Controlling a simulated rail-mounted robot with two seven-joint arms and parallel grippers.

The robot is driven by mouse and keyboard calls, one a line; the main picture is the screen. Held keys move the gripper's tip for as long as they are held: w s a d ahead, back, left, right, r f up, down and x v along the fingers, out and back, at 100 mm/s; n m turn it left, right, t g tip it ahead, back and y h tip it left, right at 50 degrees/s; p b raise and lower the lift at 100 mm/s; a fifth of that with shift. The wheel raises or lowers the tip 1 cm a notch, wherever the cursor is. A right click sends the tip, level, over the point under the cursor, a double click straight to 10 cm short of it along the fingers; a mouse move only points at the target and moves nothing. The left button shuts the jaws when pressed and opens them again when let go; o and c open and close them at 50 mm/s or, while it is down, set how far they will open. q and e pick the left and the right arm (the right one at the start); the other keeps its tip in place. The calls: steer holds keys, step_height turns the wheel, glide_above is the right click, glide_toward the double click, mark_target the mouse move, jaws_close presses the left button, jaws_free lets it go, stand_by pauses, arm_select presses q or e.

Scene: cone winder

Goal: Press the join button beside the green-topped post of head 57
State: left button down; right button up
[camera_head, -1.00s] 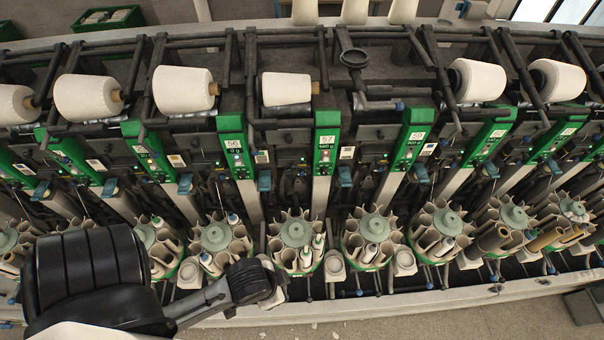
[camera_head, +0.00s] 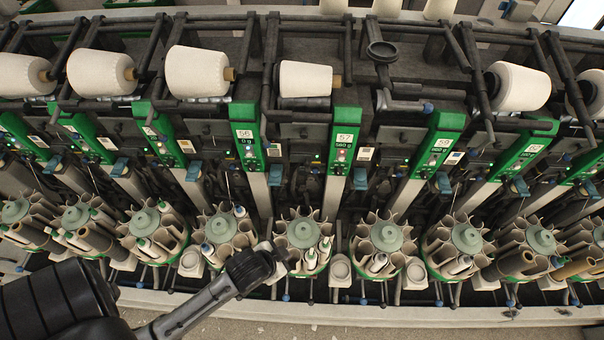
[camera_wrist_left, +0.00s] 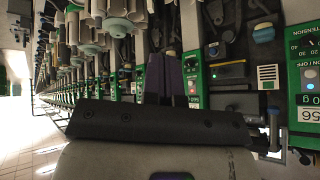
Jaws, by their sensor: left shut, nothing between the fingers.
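Head 57's green-topped post (camera_head: 344,140) stands a little right of centre in the head view, with "57" and "560 g" on its display and small lit buttons below. A pale square plate (camera_head: 365,154) sits just right of it. I cannot single out the join button at this size. My left gripper (camera_head: 277,254) is in front of and below the post, over the bobbin carousel area, clear of the post. In the left wrist view its dark fingers (camera_wrist_left: 164,74) are together and empty, with a green post marked "560" (camera_wrist_left: 193,82) just behind them. My right gripper is not in view.
A row of bobbin carousels (camera_head: 302,234) runs below, close to my left gripper.

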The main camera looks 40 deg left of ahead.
mark_target(315, 171)
arm_select(q)
steer(key=w+a+f+m+t+b, duration=0.2)
steer(key=w+a+f+t+b, duration=0.2)
steer(key=w, duration=0.7)
steer(key=w+a+f+m+t+h+b, duration=0.1)
steer(key=w+a+f+m+t+b, duration=0.2)
steer(key=w, duration=0.8)
step_height(315, 171, down, 4)
steer(key=a+t+b, duration=0.2)
steer(key=t+b, duration=0.3)
steer(key=shift+w+a+f+b, duration=0.15)
steer(key=shift+w+b, duration=0.1)
steer(key=shift+b, duration=0.15)
steer(key=shift+w+a, duration=0.1)
steer(key=w+a+b, duration=0.4)
steer(key=w+a, duration=0.1)
steer(key=w, duration=0.1)
steer(key=shift+w+a, duration=0.15)
steer(key=shift+a, duration=0.15)
